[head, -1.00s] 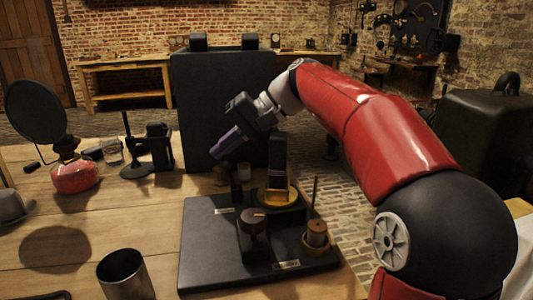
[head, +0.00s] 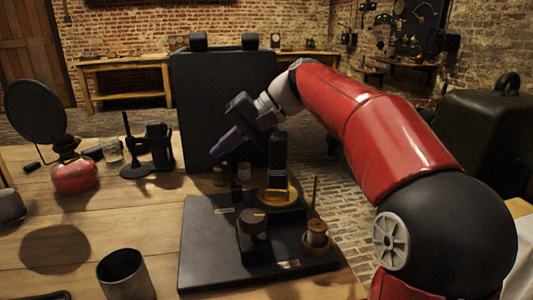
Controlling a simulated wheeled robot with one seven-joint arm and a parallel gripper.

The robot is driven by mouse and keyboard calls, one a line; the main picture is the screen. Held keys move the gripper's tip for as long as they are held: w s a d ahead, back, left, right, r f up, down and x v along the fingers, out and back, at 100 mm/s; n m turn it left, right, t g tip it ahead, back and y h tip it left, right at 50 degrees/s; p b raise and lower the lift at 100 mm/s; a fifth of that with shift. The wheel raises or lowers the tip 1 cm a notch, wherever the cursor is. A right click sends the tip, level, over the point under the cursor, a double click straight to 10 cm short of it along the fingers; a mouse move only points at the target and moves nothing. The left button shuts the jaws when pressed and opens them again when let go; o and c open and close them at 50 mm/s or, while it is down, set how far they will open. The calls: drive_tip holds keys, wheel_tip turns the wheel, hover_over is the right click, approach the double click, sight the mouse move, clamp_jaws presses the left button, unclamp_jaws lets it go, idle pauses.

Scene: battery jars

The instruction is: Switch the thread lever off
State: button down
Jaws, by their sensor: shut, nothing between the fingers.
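A black board (head: 205,262) on the wooden table carries a small apparatus. On it are a dark round knob-like part (head: 253,224), a dark upright column (head: 278,155) on a yellow round base (head: 279,197), and a thread spool (head: 317,234) in a yellow dish, near a thin upright rod (head: 313,196). A small dark upright piece (head: 236,194) stands by the back label. I cannot tell which part is the thread lever or its setting. My gripper (head: 214,156), with purple fingers, is shut and empty above the board's back left, pointing down and left, apparently clear of the parts.
A metal cup (head: 124,275) stands front left. A red-based lamp with a dark disc (head: 73,176), a glass (head: 112,152) and a black stand (head: 158,146) are at left. Small jars (head: 244,171) stand behind the board. A large dark box (head: 200,95) rises behind.

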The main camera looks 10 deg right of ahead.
drive_tip(key=shift+r, duration=0.8)
